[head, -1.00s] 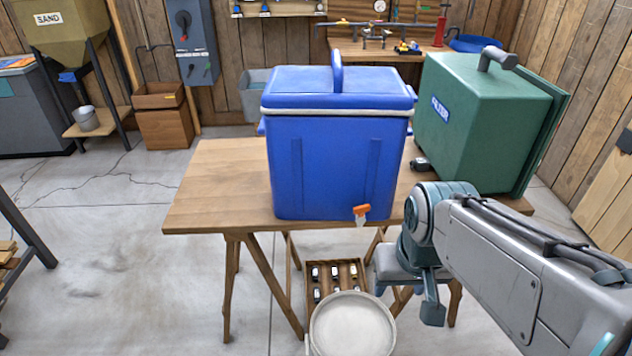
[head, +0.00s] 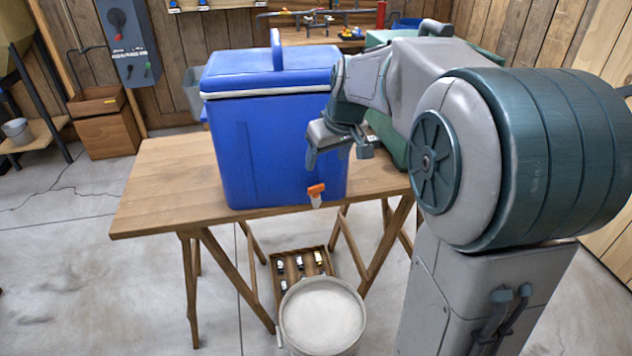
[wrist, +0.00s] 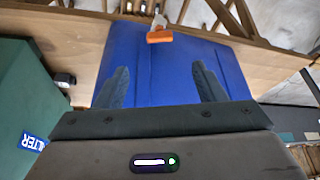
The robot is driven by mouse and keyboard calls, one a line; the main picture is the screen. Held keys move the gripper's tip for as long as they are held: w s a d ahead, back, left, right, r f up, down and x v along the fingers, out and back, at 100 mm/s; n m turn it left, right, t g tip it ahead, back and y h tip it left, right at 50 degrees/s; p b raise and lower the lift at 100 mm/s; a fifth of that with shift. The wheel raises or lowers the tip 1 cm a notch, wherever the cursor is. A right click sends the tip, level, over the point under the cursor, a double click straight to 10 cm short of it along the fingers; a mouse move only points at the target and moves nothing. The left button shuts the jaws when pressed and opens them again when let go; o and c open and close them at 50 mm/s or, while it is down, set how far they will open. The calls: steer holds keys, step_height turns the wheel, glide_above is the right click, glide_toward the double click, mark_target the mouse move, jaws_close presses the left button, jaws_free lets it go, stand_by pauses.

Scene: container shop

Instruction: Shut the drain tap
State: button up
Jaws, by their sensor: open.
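The drain tap (head: 316,192) has an orange handle on a pale spout, low on the front of the blue cooler (head: 275,150). The cooler stands on a wooden trestle table with its lid on. In the wrist view the orange tap handle (wrist: 160,36) lies beyond my fingertips, roughly midway between them, with the pale spout behind it. My gripper (head: 338,165) is open and empty in front of the cooler's right part, above the tap and apart from it. It also shows in the wrist view (wrist: 157,80), its two dark fingers spread against the blue wall.
A pale-topped bucket (head: 322,315) stands on the floor below the tap. A wooden crate of small items (head: 290,264) sits behind it. A green case (head: 385,137) stands right of the cooler, partly behind my arm. The table's left part (head: 165,190) is clear.

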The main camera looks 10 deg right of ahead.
mark_target(316, 186)
steer(key=b+x, duration=0.1)
steer(key=x, duration=1)
steer(key=shift+f, duration=0.3)
steer(key=c, duration=1)
